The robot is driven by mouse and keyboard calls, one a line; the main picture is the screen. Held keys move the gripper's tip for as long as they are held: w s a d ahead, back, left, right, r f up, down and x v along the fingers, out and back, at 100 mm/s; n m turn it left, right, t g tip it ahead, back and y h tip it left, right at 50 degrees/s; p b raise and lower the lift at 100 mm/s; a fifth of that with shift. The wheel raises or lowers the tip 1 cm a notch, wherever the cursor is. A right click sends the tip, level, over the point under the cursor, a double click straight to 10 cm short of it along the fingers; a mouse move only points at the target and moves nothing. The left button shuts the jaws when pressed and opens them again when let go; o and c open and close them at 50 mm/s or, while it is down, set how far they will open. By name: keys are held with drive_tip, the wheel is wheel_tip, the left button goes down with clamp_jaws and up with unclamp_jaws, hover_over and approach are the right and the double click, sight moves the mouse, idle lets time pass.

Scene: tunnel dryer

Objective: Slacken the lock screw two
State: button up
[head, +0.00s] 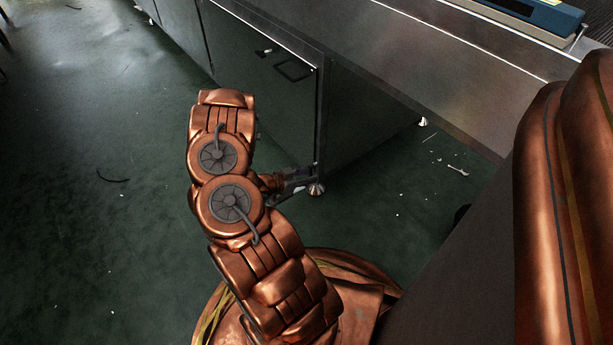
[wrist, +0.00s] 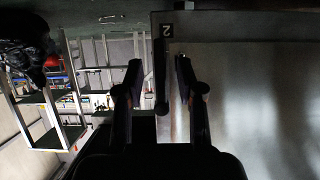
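In the wrist view, a plate marked "2" (wrist: 166,30) sits at the upper edge of a grey metal panel. Below it a dark upright bar (wrist: 159,72) with a rounded end shows between my fingers. It may be part of lock screw two, but I cannot tell for sure. My gripper (wrist: 156,72) is open, one finger on each side of the bar, with gaps visible. In the head view my gripper (head: 298,184) is low beside the cabinet's bottom corner, partly hidden by my arm. The screw cannot be made out there.
A metal cabinet (head: 270,85) with a dark handle stands beside my arm, and its foot (head: 316,188) is close to my gripper. The green floor (head: 100,230) at left is mostly clear. Shelving (wrist: 95,80) stands at left in the wrist view.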

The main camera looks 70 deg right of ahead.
clamp_jaws()
idle(0.6)
